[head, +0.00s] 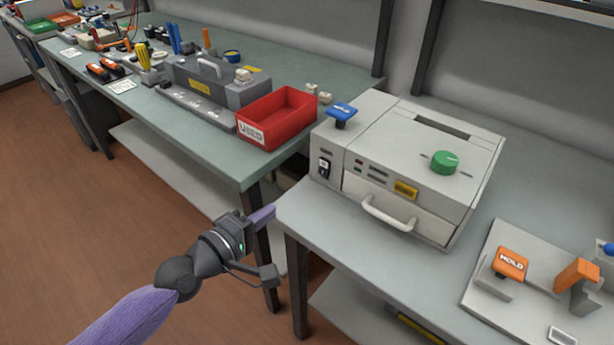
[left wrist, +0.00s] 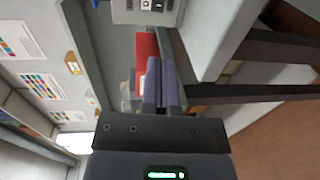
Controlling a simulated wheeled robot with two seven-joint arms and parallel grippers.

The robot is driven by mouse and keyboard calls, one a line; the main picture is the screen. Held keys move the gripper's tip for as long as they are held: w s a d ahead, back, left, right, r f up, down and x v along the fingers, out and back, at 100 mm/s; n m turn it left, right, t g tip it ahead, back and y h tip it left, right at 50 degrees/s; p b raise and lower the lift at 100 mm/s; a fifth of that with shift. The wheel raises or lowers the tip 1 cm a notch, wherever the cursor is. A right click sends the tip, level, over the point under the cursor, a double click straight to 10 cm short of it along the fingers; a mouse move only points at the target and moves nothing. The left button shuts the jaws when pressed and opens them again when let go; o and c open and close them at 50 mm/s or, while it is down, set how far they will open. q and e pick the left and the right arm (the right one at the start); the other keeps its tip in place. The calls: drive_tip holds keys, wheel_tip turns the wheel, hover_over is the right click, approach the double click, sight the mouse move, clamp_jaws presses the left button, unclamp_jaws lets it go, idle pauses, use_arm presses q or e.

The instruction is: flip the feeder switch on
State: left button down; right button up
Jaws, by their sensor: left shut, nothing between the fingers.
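The feeder (head: 425,150) is a pale grey box on the right-hand table. A small black rocker switch (head: 324,168) with white marks is on the left end of its front face. Whether the switch is on or off is too small to tell. In the left wrist view the switch (left wrist: 152,5) shows at the top edge on a pale panel. My left gripper (head: 264,214) is shut and empty, its purple fingers together. It is apart from the feeder, below and left of the switch, in front of the gap between the tables. The fingers also show in the left wrist view (left wrist: 162,84).
A red bin (head: 277,118) marked USED stands on the left table, close to the feeder. The feeder has a blue HOLD knob (head: 341,115), a green dial (head: 445,162) and a front handle (head: 388,214). An orange HOLD block (head: 509,263) stands at right. The table edge (head: 310,240) is near my gripper.

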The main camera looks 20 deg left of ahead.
sight(322, 174)
use_arm(q)
drive_tip(key=b+x, duration=0.3)
drive_tip(key=x, duration=1)
drive_tip(key=shift+w+d+f, duration=0.15)
drive_tip(key=shift+w, duration=0.35)
use_arm(e)
drive_tip(key=f, duration=0.3)
drive_tip(key=shift+s+a+f, duration=0.1)
drive_tip(key=shift+s+f, duration=0.1)
drive_tip(key=shift+s, duration=0.1)
